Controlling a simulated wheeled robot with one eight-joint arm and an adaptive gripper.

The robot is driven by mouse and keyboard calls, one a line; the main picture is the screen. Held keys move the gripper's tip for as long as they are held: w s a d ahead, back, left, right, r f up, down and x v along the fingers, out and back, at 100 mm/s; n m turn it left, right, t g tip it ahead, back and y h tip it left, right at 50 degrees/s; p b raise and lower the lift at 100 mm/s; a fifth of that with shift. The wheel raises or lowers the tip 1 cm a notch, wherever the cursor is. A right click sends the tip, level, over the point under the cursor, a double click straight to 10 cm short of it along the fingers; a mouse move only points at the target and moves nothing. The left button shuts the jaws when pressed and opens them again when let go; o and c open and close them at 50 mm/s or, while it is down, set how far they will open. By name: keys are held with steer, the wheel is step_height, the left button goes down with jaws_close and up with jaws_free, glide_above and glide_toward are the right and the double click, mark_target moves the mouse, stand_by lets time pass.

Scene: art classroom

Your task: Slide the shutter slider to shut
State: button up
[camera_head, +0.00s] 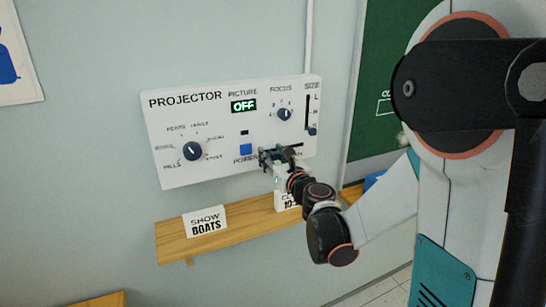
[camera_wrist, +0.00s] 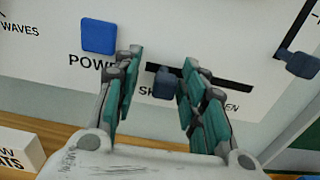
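The shutter slider's dark knob (camera_wrist: 166,83) sits near the left end of a black horizontal slot (camera_wrist: 225,78) in the wrist view. The partly covered label below reads "SH" at the left and "EN" at the right. My gripper (camera_wrist: 160,66) is open, with one teal-padded finger on each side of the knob. The right finger is close to the knob, and I cannot tell whether it touches; a gap shows at the left finger. In the head view my gripper (camera_head: 274,157) is at the panel's lower right and hides most of the slider.
The white projector panel (camera_head: 215,135) carries a blue power button (camera_head: 246,149), a picture dial (camera_head: 192,151), a focus dial (camera_head: 284,114) and a vertical size slider (camera_head: 311,131). The display (camera_head: 243,106) reads OFF. A wooden shelf (camera_head: 240,232) below holds a "SHOW BOATS" card (camera_head: 205,221) and another card.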

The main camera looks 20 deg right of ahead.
steer(key=s, duration=1.2)
steer(key=shift+d, duration=0.25)
steer(key=s+a+n+g+y+b, duration=0.1)
steer(key=s+a+n+g+y, duration=0.25)
steer(key=a+n, duration=1.25)
steer(key=s+d+f+n+g+h, duration=0.2)
steer(key=s+d+f+n+g, duration=0.1)
steer(key=s+n, duration=0.5)
steer(key=s+d+f+n+g+h+b, duration=0.1)
steer(key=s+d+f+n+g+h, duration=0.1)
steer(key=s+n, duration=0.6)
step_height(320, 180, down, 4)
steer(key=d+n+g, duration=0.1)
steer(key=n+g, duration=0.1)
steer(key=n, duration=0.1)
steer(key=shift+s+d+n+b, duration=0.15)
steer(key=shift+d+n+b, duration=0.15)
steer(key=shift+d, duration=0.05)
steer(key=shift+r, duration=0.1)
